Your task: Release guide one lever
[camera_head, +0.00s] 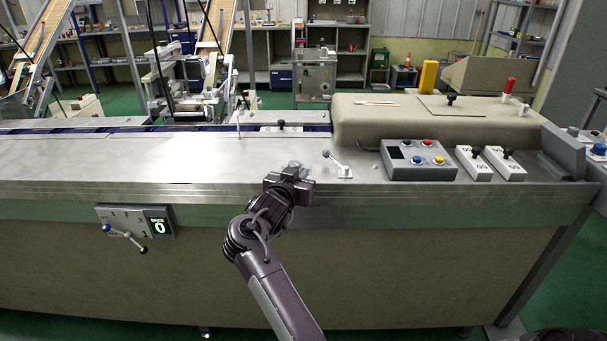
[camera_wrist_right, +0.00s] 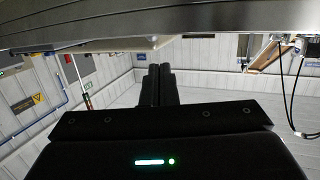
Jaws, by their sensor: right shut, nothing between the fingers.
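A small lever (camera_head: 336,162) with a ball end stands on the steel top of the machine, just right of my right gripper. Another thin upright lever (camera_head: 238,122) stands near the rear edge of the top. I cannot tell from labels which one is guide one. My right gripper (camera_head: 302,172) is over the front part of the steel top, left of the ball-ended lever and apart from it. In the right wrist view its fingers (camera_wrist_right: 160,76) are together and empty. My left gripper is not in view.
A grey button box (camera_head: 418,172) and white switch boxes (camera_head: 490,165) stand to the right. A beige housing (camera_head: 420,125) rises behind them. A lever panel with a display (camera_head: 136,221) is on the front face. The steel top (camera_head: 120,165) is clear at left.

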